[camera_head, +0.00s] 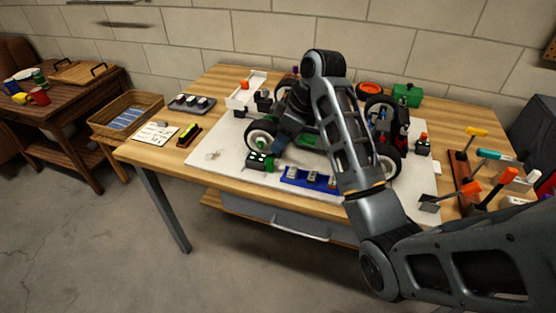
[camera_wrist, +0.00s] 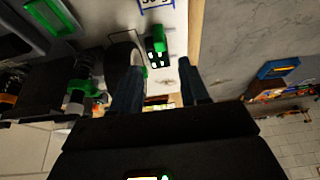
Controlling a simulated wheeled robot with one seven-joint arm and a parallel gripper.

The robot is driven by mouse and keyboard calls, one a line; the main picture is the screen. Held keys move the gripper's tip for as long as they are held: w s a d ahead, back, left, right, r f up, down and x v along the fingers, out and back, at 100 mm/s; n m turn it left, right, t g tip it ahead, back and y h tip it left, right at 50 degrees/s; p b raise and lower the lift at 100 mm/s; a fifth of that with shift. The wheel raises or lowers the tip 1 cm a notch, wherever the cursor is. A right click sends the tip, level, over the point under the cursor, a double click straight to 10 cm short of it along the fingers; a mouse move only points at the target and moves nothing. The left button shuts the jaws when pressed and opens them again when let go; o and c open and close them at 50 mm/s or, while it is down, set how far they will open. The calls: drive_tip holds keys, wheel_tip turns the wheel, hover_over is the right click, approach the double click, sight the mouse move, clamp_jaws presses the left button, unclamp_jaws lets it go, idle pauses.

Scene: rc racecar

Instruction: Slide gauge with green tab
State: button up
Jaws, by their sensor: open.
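The gauge with the green tab (camera_head: 258,161) is a small black block with pale marks, lying on the white mat (camera_head: 215,153) just in front of the car's left front wheel (camera_head: 261,134). In the wrist view the gauge (camera_wrist: 157,47) shows beyond my fingertips, next to the wheel. My gripper (camera_wrist: 160,68) is open and empty, its two dark fingers apart, with the gauge seen ahead of the gap and not touched. In the head view my dark gripper (camera_head: 287,128) is above the mat beside the wheel, partly hidden by my forearm. The forearm also covers much of the racecar (camera_head: 304,137).
A blue tray (camera_head: 308,180) with small parts lies right of the gauge. A similar red-tabbed block (camera_head: 423,145) is at the mat's right. A yellow-topped block (camera_head: 189,136) and a card (camera_head: 156,134) lie left. Upright tools (camera_head: 470,190) crowd the right edge.

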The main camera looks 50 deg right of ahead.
sight(270, 159)
drive_tip(key=x, duration=0.7)
drive_tip(key=shift+f, duration=0.35)
clamp_jaws()
idle(0.4)
